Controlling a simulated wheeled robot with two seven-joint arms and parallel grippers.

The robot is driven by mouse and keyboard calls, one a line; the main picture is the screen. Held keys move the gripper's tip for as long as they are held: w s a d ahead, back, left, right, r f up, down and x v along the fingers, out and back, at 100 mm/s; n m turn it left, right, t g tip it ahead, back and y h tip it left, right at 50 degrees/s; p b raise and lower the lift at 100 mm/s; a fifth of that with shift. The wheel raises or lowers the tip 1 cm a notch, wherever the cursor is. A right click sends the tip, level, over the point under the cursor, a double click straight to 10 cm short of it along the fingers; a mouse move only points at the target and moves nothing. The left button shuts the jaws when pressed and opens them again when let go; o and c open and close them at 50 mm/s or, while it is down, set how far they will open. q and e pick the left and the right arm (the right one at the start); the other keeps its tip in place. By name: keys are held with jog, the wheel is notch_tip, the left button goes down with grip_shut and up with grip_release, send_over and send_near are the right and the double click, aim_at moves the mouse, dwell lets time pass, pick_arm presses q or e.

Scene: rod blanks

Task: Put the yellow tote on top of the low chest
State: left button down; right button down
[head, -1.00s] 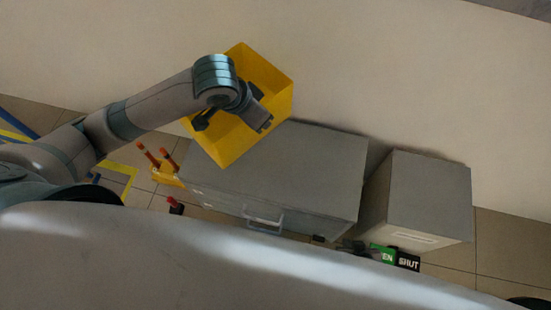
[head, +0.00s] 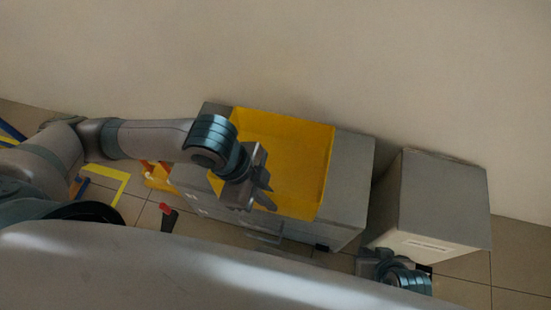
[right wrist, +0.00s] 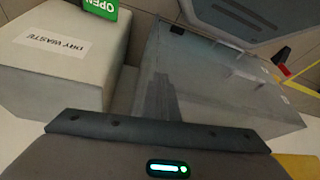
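The yellow tote (head: 290,165) is over the top of the grey low chest (head: 350,165) in the head view, its open side up. I cannot tell whether it rests fully on the lid. My left gripper (head: 262,192) is at the tote's near left side, overlapping its wall; whether its fingers pinch the wall is unclear. My right gripper (head: 366,258) is low, in front of the gap between the chest and the grey bin, and looks shut and empty. The right wrist view shows the chest (right wrist: 225,95), and a yellow patch at its lower right corner, likely the tote.
A grey bin (head: 430,195) labelled "DRY WASTE" stands right of the chest, with a green "OPEN" sign (right wrist: 101,8) near it. Orange-handled items in a yellow holder (head: 158,178) stand left of the chest. A pale wall is behind.

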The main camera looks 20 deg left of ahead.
aim_at(269, 164)
jog(key=shift+r, duration=0.1)
dwell(0.3)
